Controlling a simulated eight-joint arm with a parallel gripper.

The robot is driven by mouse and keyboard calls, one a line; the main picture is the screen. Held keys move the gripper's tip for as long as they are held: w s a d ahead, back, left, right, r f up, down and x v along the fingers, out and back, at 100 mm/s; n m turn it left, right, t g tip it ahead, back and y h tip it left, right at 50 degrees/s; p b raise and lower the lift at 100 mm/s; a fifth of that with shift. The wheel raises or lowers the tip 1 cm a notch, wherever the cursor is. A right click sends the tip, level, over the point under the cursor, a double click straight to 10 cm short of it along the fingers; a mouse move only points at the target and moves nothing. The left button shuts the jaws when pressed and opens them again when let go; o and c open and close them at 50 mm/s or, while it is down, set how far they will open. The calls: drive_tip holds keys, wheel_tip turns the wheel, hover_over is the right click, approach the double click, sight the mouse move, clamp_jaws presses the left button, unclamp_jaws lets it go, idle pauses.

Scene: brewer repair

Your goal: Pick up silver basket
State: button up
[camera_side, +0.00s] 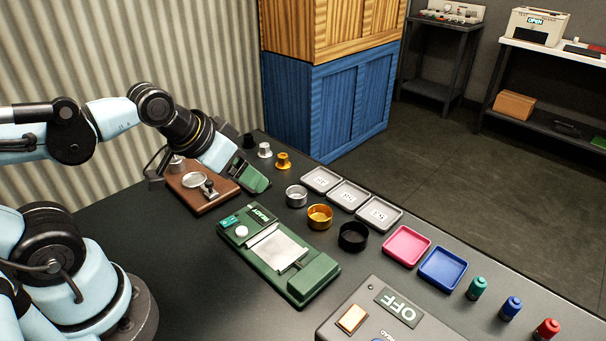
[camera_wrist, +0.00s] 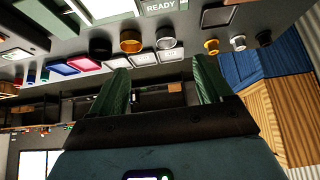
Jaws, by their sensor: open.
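The silver basket (camera_side: 296,197) is a small round open cup standing upright on the dark table, at the far left end of a row with a gold basket (camera_side: 319,217) and a black basket (camera_side: 353,237). The silver basket also shows near the top of the wrist view (camera_wrist: 166,37), beyond the gap between the fingers. My gripper (camera_side: 257,182) is above the table, to the left of the silver basket and apart from it. Its two green fingers are spread with nothing between them in the wrist view (camera_wrist: 162,72).
A brown board (camera_side: 192,204) with a metal tool lies beside my gripper. Three small knobbed pieces, including a gold one (camera_side: 283,161), stand behind. Grey labelled trays (camera_side: 348,195) lie right of the baskets. A green "READY" fixture (camera_side: 300,285) is in front.

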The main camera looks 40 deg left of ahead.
drive_tip(key=m+g, duration=0.7)
drive_tip(key=m, duration=0.1)
hover_over(297, 190)
drive_tip(key=s+d, duration=0.2)
wheel_tip(297, 190, down, 2)
drive_tip(key=f, duration=0.6)
drive_tip(key=shift+w+f, duration=0.15)
drive_tip(key=shift+w, duration=0.1)
drive_tip(key=shift+w+a+f, duration=0.1)
drive_tip(key=shift+a+f, duration=0.05)
drive_tip(key=shift+f, duration=1.2)
drive_tip(key=shift+a+f, duration=0.1)
drive_tip(key=shift+f, duration=1.25)
drive_tip(key=c, duration=1.1)
